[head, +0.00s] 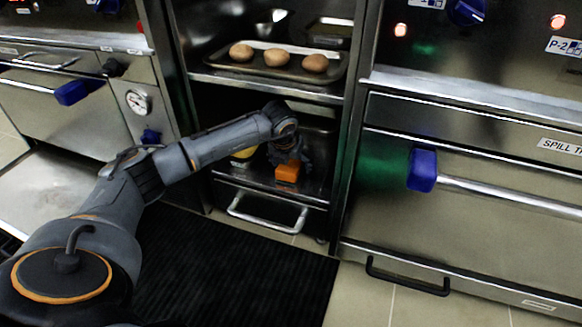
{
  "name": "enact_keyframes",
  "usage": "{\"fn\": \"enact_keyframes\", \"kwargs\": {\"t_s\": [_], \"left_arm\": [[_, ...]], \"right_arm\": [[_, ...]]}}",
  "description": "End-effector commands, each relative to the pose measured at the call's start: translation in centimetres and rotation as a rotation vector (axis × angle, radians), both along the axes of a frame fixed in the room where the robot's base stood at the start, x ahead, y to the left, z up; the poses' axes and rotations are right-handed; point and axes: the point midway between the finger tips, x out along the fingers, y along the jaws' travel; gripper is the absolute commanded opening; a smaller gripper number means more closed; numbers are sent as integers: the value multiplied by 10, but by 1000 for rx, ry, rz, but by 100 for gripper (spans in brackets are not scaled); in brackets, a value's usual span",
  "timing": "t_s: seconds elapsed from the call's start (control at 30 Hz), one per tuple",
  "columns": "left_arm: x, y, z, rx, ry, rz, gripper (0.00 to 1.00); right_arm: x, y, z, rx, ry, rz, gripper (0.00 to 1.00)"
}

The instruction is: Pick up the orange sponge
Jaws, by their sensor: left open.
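The orange sponge (287,172) lies on the lower shelf of the open rack, close to its front edge. My left gripper (287,158) points down right above the sponge, its fingers dark against the dark shelf. The gripper is open, and its fingertips are at or just over the sponge's top; I cannot tell whether they touch it. My left arm reaches in from the left and hides part of the shelf. My right gripper is not in view.
A yellow and white item (243,155) stands on the same shelf left of the sponge, partly behind my arm. A tray (330,75) with three brown round items sits on the shelf above. Metal posts flank the rack. A black mat (230,270) covers the floor.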

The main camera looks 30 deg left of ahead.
Motion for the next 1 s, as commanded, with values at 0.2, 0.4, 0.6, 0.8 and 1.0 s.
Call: {"fn": "enact_keyframes", "kwargs": {"t_s": [0.2, 0.4, 0.6, 0.8, 1.0], "left_arm": [[0, 0, -2, 0, 0, 0, 83], [0, 0, -2, 0, 1, 0, 71], [0, 0, -2, 0, 1, 0, 35], [0, 0, -2, 0, 1, 0, 34], [0, 0, 2, 0, -1, 0, 34]], "right_arm": [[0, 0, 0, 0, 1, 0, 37], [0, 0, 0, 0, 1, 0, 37], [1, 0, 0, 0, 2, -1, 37], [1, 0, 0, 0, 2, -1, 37], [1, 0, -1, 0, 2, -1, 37]]}}
